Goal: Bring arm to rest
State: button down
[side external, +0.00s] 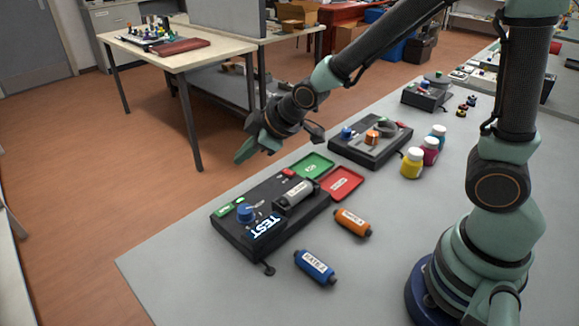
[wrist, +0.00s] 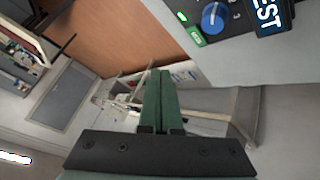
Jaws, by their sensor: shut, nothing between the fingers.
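My gripper (side external: 258,149) hangs in the air beyond the far left side of the black test box, above the floor edge of the table. Its green fingers are together and hold nothing; they also show shut in the wrist view (wrist: 161,102). The black test box (side external: 226,238) stands on the grey table with a blue knob (side external: 245,213), a "TEST" label and a grey cartridge (side external: 295,193) lying in its cradle. In the wrist view, the box's blue knob (wrist: 214,17) and part of its label show at the top right.
A blue cartridge (side external: 316,266) and an orange cartridge (side external: 352,223) lie on the table. A green tray (side external: 312,166) and a red tray (side external: 342,184) adjoin the box. A second black box (side external: 350,152) and yellow, magenta and blue bottles (side external: 411,164) stand behind. The front left of the table is clear.

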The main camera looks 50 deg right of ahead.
jog(key=s+d+r+m+g+h, duration=0.1)
jog(key=s+d+r+m, duration=0.3)
jog(key=s, duration=0.3)
jog(key=s+d+r+m+g+h, duration=0.1)
jog(key=s+d+r+m, duration=0.4)
jog(key=s, duration=0.3)
jog(key=shift+s+d+r+g, duration=0.25)
jog(key=shift+d+r+g, duration=0.05)
jog(key=shift+d, duration=0.6)
